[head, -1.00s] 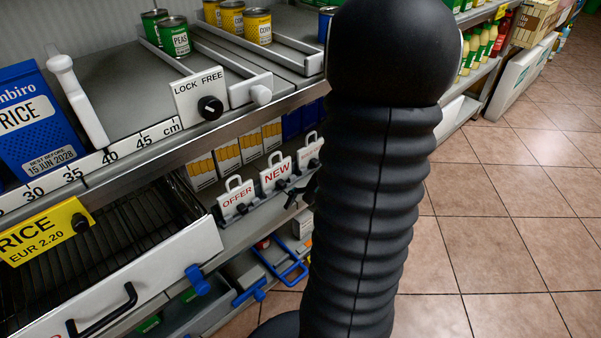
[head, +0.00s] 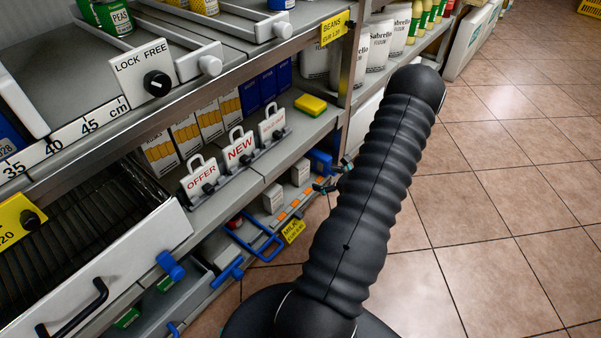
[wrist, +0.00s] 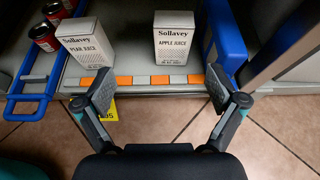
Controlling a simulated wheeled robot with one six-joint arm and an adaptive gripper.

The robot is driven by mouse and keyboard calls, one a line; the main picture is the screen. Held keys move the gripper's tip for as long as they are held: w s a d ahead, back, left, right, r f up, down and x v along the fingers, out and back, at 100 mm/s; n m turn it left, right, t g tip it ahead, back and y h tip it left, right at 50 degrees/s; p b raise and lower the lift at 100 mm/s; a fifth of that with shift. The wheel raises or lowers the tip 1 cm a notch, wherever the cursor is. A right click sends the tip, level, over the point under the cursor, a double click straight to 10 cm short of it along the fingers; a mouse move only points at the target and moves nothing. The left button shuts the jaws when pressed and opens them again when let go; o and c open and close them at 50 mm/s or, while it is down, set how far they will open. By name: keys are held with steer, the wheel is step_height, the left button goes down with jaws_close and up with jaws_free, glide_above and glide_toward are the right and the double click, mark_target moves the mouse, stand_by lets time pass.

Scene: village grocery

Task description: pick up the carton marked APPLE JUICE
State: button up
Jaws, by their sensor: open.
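The carton marked APPLE JUICE (wrist: 173,42) is white with grey print and stands upright on the low shelf in the wrist view. In the head view it is the small pale carton (head: 300,172) beside a blue part. My gripper (wrist: 159,90) is open and empty, its fingers spread in front of the shelf edge. The apple juice carton stands beyond the fingertips, between their lines and apart from both. In the head view my gripper (head: 331,175) shows small, partly hidden by my arm.
A similar carton marked as another juice, apparently pear (wrist: 87,42), stands to the left. Red cans (wrist: 46,30) and a blue handle frame (wrist: 30,95) lie farther left. A blue upright part (wrist: 227,38) stands close on the right. Tiled floor (head: 500,200) is clear.

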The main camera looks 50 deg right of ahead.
mark_target(305, 168)
steer(key=shift+m+h, duration=0.4)
steer(key=x, duration=0.5)
steer(key=d+x, duration=0.1)
steer(key=x, duration=0.1)
steer(key=shift+w+d+f, duration=0.1)
steer(key=shift+w+f, duration=0.2)
steer(key=shift+f, duration=0.05)
steer(key=shift+r+x, duration=0.2)
steer(key=shift+x, duration=2.9)
steer(key=shift+d+r, duration=0.1)
steer(key=shift+d, duration=0.1)
steer(key=c, duration=1.5)
